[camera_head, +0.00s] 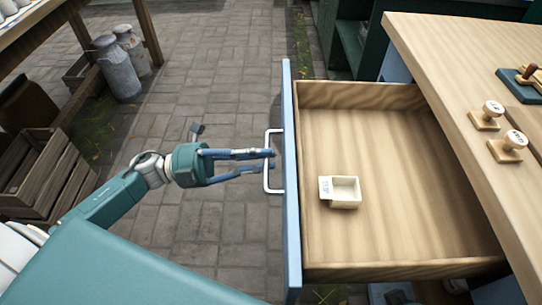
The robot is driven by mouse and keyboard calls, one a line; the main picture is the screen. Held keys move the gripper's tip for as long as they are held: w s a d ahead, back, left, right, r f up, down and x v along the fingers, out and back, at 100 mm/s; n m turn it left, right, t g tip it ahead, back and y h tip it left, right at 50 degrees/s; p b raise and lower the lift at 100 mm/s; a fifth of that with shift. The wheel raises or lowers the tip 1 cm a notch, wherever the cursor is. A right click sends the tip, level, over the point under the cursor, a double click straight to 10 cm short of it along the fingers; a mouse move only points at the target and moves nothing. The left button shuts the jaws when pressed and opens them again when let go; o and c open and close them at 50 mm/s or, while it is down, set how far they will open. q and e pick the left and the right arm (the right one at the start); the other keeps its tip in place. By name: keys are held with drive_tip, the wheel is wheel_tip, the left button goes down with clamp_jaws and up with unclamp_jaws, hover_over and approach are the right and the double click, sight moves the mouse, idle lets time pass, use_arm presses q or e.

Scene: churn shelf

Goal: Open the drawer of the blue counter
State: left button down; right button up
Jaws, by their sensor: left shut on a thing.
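The drawer (400,150) of the blue counter stands pulled well out, with its wooden inside in plain view. Its narrow blue front (291,230) faces left and carries a pale bar handle (268,188). My left gripper (270,161) comes in from the left and is shut on the handle, its blue fingers at the bar. A small white box (340,191), open at the top and with lettering on one side, lies in the drawer near its front. The counter's wooden top (440,70) is at the right. My right gripper is not in view.
Stamp-like pieces (487,116) and a dark block with a handle (522,84) stand on the counter top. Metal milk cans (117,68) and wooden crates (48,172) are at the left. The paved floor (210,70) between is clear.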

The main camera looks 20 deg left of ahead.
use_arm(q)
drive_tip(key=c, duration=1.7)
unclamp_jaws()
drive_tip(key=shift+a, duration=0.15)
drive_tip(key=v, duration=1.2)
